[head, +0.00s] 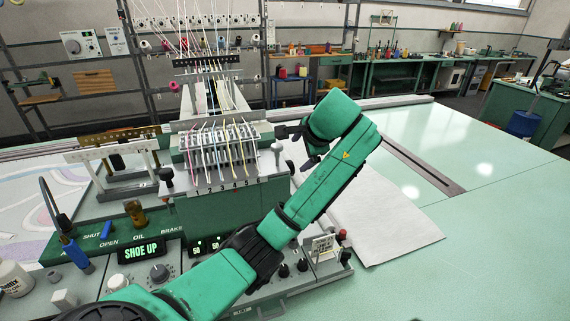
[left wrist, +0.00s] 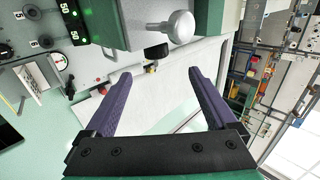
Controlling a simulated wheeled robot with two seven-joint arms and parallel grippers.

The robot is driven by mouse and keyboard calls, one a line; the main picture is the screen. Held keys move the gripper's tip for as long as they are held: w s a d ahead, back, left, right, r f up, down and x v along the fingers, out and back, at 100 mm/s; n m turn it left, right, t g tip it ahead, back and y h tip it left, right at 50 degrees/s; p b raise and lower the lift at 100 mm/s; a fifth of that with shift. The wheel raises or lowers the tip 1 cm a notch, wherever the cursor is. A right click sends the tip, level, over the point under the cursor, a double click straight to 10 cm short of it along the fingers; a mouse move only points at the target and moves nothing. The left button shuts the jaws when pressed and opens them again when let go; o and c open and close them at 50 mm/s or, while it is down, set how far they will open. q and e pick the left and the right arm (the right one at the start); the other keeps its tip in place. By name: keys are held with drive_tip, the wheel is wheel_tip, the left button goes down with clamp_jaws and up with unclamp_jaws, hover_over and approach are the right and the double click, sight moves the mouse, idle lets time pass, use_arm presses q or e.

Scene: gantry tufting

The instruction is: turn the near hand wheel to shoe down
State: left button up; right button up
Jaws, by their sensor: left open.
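The green tufting head (head: 238,205) stands left of centre in the head view. A grey round knob on a short stem (head: 278,149), which looks like the near hand wheel, is at its right side. The knob also shows at the top of the left wrist view (left wrist: 180,27). My left gripper (head: 297,148) is open beside the head's right side, its purple fingers apart. In the left wrist view the space between the fingertips (left wrist: 158,75) is empty, and the knob lies beyond them, apart. A display (head: 141,250) reads SHOE UP. My right gripper is not in view.
My left forearm crosses above the control panel and hides part of it. A black knob (left wrist: 156,52) sits close to the grey one. Threads (head: 215,150) run down to the head's front. The pale table (head: 480,215) on the right is largely clear.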

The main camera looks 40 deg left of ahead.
sight(291, 167)
use_arm(q)
drive_tip(key=p+x, duration=0.1)
drive_tip(key=x, duration=0.7)
drive_tip(key=shift+s+f+p, duration=0.15)
drive_tip(key=shift+f+p, duration=0.25)
drive_tip(key=shift+f, duration=0.05)
drive_tip(key=x, duration=0.3)
drive_tip(key=shift+a+f+p, duration=0.1)
drive_tip(key=shift+a+p, duration=0.05)
drive_tip(key=shift+p, duration=0.2)
drive_tip(key=shift+f, duration=0.15)
drive_tip(key=shift+d, duration=0.3)
drive_tip(key=shift+c, duration=0.9)
drive_tip(key=shift+a, duration=0.1)
drive_tip(key=c, duration=1.2)
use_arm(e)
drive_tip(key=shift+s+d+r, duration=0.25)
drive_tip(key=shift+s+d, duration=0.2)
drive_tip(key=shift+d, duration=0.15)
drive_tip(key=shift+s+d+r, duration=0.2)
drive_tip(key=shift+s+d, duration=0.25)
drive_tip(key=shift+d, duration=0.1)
